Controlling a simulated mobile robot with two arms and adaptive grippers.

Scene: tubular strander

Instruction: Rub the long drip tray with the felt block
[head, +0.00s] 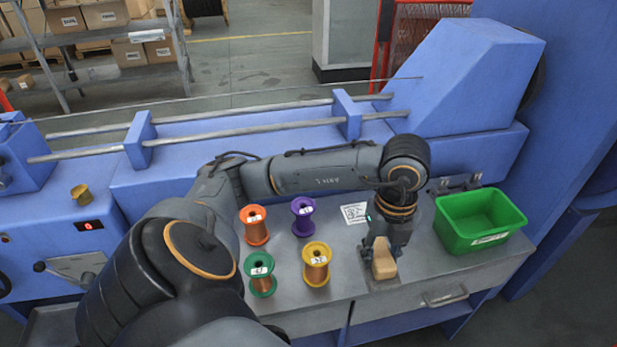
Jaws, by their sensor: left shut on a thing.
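My left gripper (379,248) points down over the grey metal worktop, right of the spools. It is shut on the felt block (384,266), a small tan block at or just above the worktop near its front edge. Whether the block touches the surface under it is hard to tell. I cannot pick out the long drip tray with certainty; my left arm covers much of the scene's left and middle. My right gripper is not in view.
Several wire spools, including a purple one (303,217) and a yellow one (316,265), stand left of the gripper. A green bin (480,220) stands to its right. A printed label (355,213) lies behind. The blue machine (240,150) with long rods runs along the back.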

